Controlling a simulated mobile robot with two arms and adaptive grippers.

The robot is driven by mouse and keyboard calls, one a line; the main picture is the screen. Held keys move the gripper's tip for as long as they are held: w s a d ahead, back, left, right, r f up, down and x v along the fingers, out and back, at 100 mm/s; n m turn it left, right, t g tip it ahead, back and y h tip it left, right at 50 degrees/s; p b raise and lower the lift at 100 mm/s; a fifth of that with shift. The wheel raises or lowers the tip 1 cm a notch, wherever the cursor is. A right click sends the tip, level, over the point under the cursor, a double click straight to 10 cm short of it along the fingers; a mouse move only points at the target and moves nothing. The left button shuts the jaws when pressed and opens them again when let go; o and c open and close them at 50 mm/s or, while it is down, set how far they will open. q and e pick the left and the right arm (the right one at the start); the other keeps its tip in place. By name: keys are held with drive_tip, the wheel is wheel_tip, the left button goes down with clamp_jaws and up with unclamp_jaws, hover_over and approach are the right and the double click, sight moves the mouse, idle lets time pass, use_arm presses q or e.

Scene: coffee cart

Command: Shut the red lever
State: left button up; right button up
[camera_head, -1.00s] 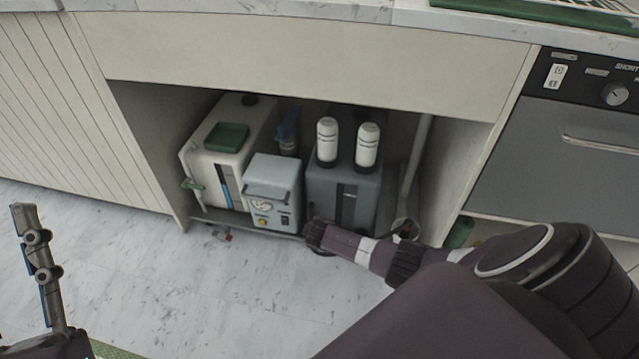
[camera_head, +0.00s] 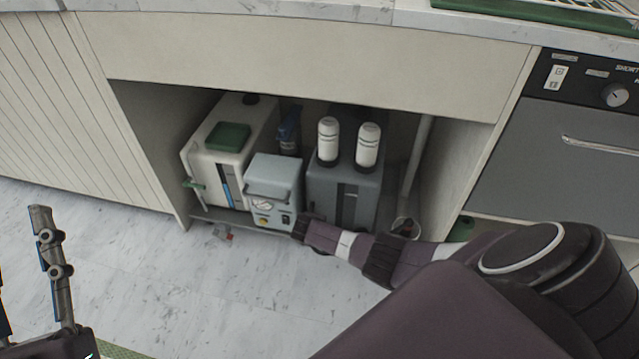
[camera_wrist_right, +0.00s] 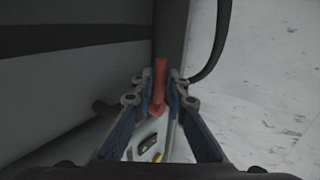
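The red lever (camera_wrist_right: 160,82) stands out in the right wrist view as a slim red bar. It lies between the two fingers of my right gripper (camera_wrist_right: 157,98), which look open, with gaps on both sides. In the head view my right gripper (camera_head: 301,229) is at the front of the small grey-blue machine (camera_head: 274,185), its fingers mostly hidden by my arm. A small red piece (camera_head: 229,236) shows low at the cabinet's front edge; I cannot tell whether it is the same lever. My left gripper (camera_head: 30,285) is open and empty at the lower left.
A white tank (camera_head: 213,175) stands left of the machine, and a dark grey unit (camera_head: 345,195) with two white cylinders stands right. Cabinet side walls and the low shelf edge bound the space. A dark hose (camera_wrist_right: 216,50) curves near the right finger. The floor (camera_head: 150,265) ahead is clear.

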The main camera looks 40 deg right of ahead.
idle(0.3)
drive_tip(key=shift+r, duration=0.15)
drive_tip(key=v, duration=1.1)
drive_tip(key=shift+s+a+r, duration=0.15)
drive_tip(key=shift+a+r, duration=0.05)
drive_tip(key=shift+r, duration=0.1)
idle(0.4)
